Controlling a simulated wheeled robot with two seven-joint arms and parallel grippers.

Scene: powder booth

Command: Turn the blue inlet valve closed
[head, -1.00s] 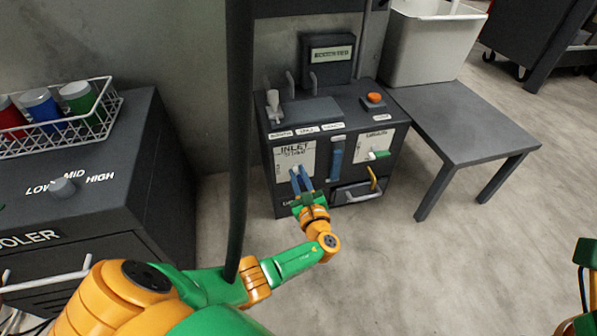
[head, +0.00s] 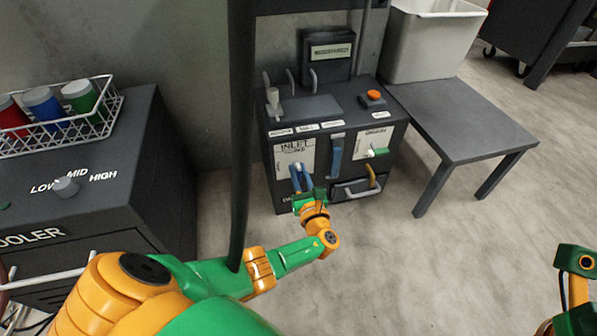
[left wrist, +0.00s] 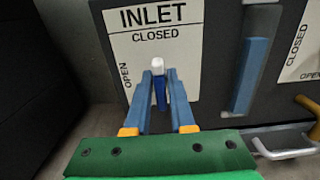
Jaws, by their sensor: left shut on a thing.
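The blue inlet valve handle (left wrist: 159,92) has a white tip and sits on the white INLET plate (left wrist: 185,65) in the left wrist view. It points roughly up, toward the word CLOSED; OPEN is printed at the plate's left. My left gripper (head: 302,172) is at the INLET plate (head: 294,154) on the dark machine's front in the head view. Its blue fingers are shut on the handle, one on each side, and hide most of it in the head view. My right gripper is out of view; only part of that arm shows at the lower right.
Right of the inlet plate are a blue vertical bar (head: 335,155), a green handle (head: 381,152) and a yellow handle (head: 372,177). A grey table (head: 465,125) stands at right, a dark cooler (head: 110,205) at left. The floor in front is clear.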

